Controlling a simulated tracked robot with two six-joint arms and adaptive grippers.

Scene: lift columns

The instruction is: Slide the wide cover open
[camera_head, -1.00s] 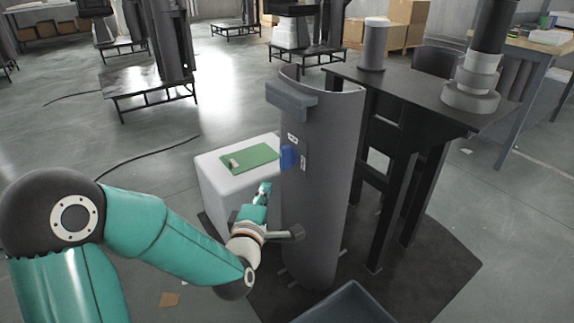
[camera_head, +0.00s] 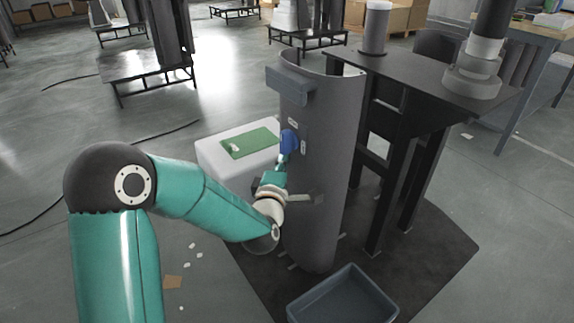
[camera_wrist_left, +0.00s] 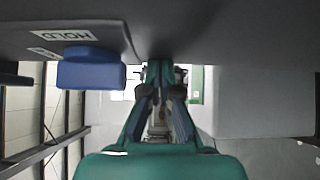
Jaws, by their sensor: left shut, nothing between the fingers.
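The wide cover (camera_head: 325,180) is a tall grey curved shell standing upright, with a grey block-like handle (camera_head: 290,86) across its upper left edge. A blue block (camera_head: 289,142) sits on its front beside small white labels. The left wrist view shows the blue block (camera_wrist_left: 91,70) by a label reading HOLD. My left gripper (camera_head: 282,160) is shut and empty, just below the blue block in the head view. In the left wrist view its fingertips (camera_wrist_left: 167,70) are to the right of the block, apart from it. Whether they touch the cover is unclear. My right gripper is not in view.
A white box (camera_head: 225,170) with a green top panel (camera_head: 250,143) stands behind my left gripper. A dark table (camera_head: 430,80) stands right of the cover. A blue-grey bin (camera_head: 342,298) lies on the floor in front. Small white bits lie on the open floor.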

